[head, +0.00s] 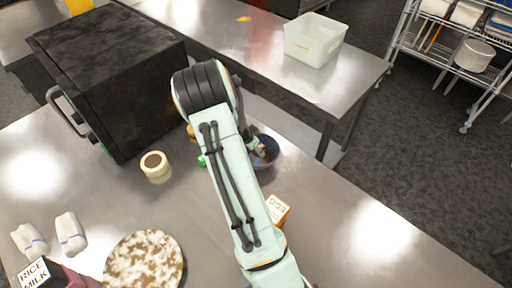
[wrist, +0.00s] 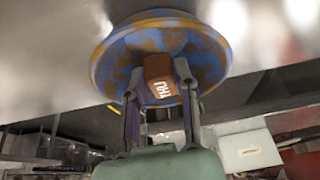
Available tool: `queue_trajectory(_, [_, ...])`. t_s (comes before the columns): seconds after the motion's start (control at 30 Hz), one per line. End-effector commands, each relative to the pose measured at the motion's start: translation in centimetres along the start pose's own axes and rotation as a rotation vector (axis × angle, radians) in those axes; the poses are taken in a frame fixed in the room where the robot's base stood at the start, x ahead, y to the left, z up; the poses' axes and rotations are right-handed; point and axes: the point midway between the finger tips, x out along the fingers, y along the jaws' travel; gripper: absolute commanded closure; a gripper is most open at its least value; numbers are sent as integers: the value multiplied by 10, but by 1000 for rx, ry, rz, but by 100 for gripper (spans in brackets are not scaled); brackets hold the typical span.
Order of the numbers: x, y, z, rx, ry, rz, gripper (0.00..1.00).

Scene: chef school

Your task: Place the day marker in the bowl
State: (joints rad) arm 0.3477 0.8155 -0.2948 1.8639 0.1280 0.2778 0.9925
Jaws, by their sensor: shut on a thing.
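The day marker (wrist: 161,80) is a brown-orange block with white letters that look like "THU". In the wrist view my gripper (wrist: 158,88) is shut on it, with one finger on each side. Behind it in that view is the blue and orange-brown bowl (wrist: 205,42); the marker overlaps its inside, and I cannot tell whether it touches the bowl. In the head view the bowl (head: 270,154) stands on the near metal table, just right of my arm and partly hidden by it. My gripper (head: 257,148) is at the bowl there, small and partly hidden.
A black box-shaped appliance (head: 110,70) with a handle stands at the back left. A cream roll (head: 155,165), a small carton (head: 277,209), a round mottled board (head: 144,262), white rolled cloths (head: 70,233) and a rice milk carton (head: 40,273) lie around. The table's right is clear.

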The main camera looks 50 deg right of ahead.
Motion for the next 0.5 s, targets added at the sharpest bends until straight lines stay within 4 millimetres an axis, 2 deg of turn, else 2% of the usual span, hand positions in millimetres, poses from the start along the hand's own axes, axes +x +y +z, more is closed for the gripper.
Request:
queue_trajectory(0.03, [0, 0, 0, 0, 0, 0, 98])
queue_trajectory(0.07, [0, 0, 0, 0, 0, 0, 64])
queue_trajectory(0.1, [0, 0, 0, 0, 0, 0, 51])
queue_trajectory(0.13, [0, 0, 0, 0, 0, 0, 43])
queue_trajectory(0.5, [0, 0, 0, 0, 0, 0, 42])
